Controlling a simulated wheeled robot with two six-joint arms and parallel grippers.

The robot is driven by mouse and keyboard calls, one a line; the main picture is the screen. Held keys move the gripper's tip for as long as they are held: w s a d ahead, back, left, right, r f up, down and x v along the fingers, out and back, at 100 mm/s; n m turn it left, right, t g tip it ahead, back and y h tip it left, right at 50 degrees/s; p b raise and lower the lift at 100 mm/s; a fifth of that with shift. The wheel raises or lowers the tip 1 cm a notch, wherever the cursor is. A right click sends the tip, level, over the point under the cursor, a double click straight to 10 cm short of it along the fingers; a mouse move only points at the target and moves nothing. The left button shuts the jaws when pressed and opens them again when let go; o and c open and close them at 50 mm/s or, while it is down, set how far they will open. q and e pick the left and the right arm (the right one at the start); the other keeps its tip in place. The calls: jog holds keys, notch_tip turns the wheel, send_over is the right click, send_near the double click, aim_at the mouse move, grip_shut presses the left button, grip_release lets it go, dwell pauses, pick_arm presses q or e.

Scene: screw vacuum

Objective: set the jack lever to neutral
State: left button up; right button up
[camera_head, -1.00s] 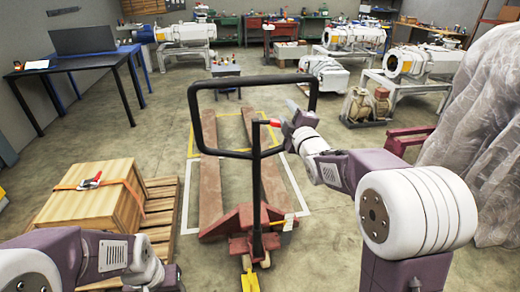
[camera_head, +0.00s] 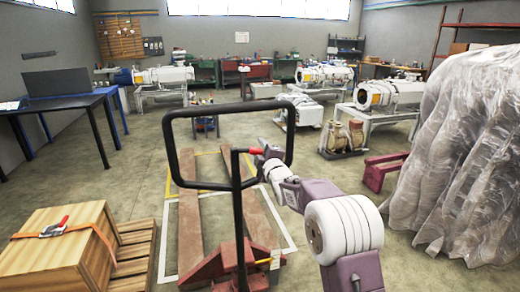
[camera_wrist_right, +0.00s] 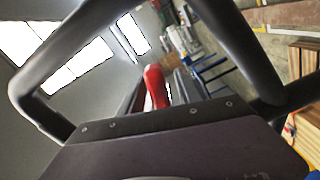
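The pallet jack has a black loop handle (camera_head: 170,142) standing upright in the middle of the head view. A small red lever (camera_head: 254,151) sticks out at the right of its upright post, inside the loop. My right gripper (camera_head: 261,153) is at the lever, coming in from the right. In the right wrist view the red lever (camera_wrist_right: 155,86) shows just beyond the gripper body, with dark finger parts beside it. Whether the fingers are open or shut on it is not clear. My left gripper is out of the head view.
A wooden crate (camera_head: 60,262) with an orange strap sits on a pallet at lower left. The jack's forks (camera_head: 190,220) lie on the floor within painted lines. A plastic-covered object (camera_head: 465,160) stands at right. Tables and machines are farther back.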

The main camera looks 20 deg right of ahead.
jog(key=shift+w, duration=0.15)
grip_shut()
dwell(1.4)
